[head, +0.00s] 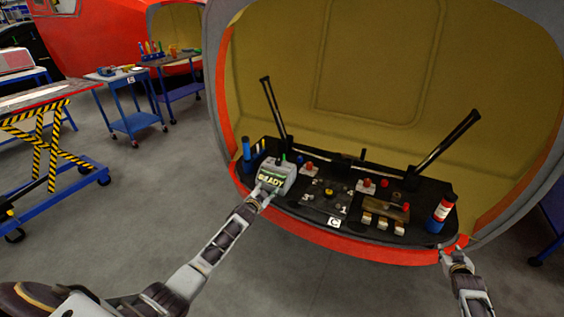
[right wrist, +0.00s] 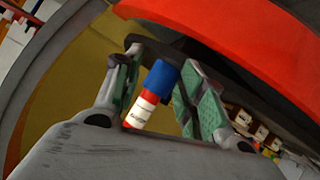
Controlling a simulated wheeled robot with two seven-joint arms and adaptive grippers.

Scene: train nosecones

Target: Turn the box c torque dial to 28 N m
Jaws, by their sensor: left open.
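A grey box (head: 285,170) with a lit green display reading READY stands at the left part of the black tray (head: 299,211). A white C label (head: 333,222) is on the tray's front edge. I cannot make out the torque dial or its setting. My left gripper (head: 268,189) is open at the front of the grey box, below the display; whether it touches is unclear. My right gripper (head: 457,259) is outside the tray's right front corner. In the right wrist view it (right wrist: 160,92) is open, with a red and blue tube (right wrist: 146,108) showing between its fingers, apparently beyond them.
The tube also stands at the tray's right end (head: 440,213). A blue bottle (head: 247,149), red-knobbed parts (head: 366,186) and a brown block (head: 386,209) crowd the tray. Two black levers (head: 274,107) (head: 447,143) rise behind. The nosecone rim (head: 330,240) borders the front.

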